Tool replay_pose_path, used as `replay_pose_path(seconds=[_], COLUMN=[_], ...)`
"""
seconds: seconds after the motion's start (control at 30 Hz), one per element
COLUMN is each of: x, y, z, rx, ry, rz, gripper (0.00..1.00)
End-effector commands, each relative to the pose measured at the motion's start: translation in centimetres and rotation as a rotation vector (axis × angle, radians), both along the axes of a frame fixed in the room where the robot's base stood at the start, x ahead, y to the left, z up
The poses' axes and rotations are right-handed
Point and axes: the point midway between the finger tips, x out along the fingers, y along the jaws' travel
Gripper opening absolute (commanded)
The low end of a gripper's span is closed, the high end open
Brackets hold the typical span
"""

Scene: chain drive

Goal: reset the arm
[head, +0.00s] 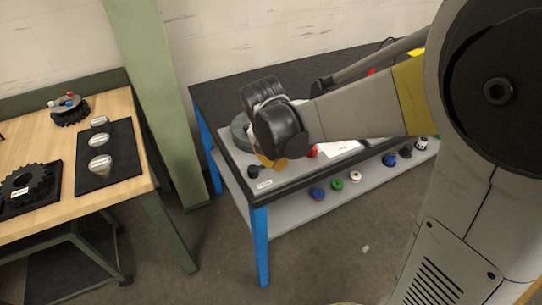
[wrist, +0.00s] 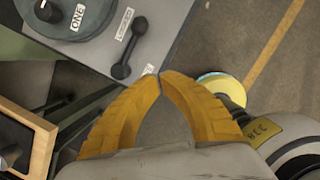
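My arm reaches in from the right in the head view and ends over the blue-legged table (head: 262,218). My gripper (head: 272,163) shows there only as a bit of yellow below the dark wrist; the rest is hidden. In the wrist view, the two yellow fingers of my gripper (wrist: 158,76) curve together and their tips meet, with nothing seen between them. The fingertips are beside the edge of a grey board (wrist: 165,45), near a dark dumbbell-shaped part (wrist: 131,47). A round grey disc labelled ONE (wrist: 72,20) lies farther left on the board.
A wooden bench (head: 60,137) at left holds sprockets and a black mat (head: 125,178) with grey parts. A green post (head: 155,80) stands between bench and table. Several coloured items sit on the table's lower shelf (head: 290,222). The floor in front is mostly clear.

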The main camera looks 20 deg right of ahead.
Motion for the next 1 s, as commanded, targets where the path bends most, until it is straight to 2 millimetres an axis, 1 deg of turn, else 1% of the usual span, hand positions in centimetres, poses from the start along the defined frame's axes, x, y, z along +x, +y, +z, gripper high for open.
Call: replay_pose_path(seconds=[0.27, 0.37, 0.47, 0.57, 0.6, 0.67, 0.7, 0.77, 0.8, 0.9, 1.0], x=[-0.1, -0.8, -2.4, -4.6, -5.6, -7.0, -8.0, -9.4, -10.3, -12.2, -13.5], y=[0.0, -0.2, -0.6, -0.9, -1.1, -1.2, -1.3, -1.4, -1.5, -1.6, -1.6], z=[0.1, 1.1, 3.0, 5.2, 5.9, 7.0, 7.5, 8.2, 8.5, 9.0, 9.2], rx=[0.004, 0.035, 0.113, 0.237, 0.294, 0.387, 0.451, 0.552, 0.619, 0.779, 0.908], ry=[-0.005, -0.039, -0.116, -0.213, -0.251, -0.299, -0.33, -0.366, -0.384, -0.409, -0.412], rz=[-0.014, -0.115, -0.342, -0.663, -0.804, -1.011, -1.151, -1.356, -1.488, -1.782, -2.003], gripper=[0.0, 0.0, 0.0, 0.0, 0.0, 0.0, 0.0, 0.0, 0.0, 0.0, 0.0])
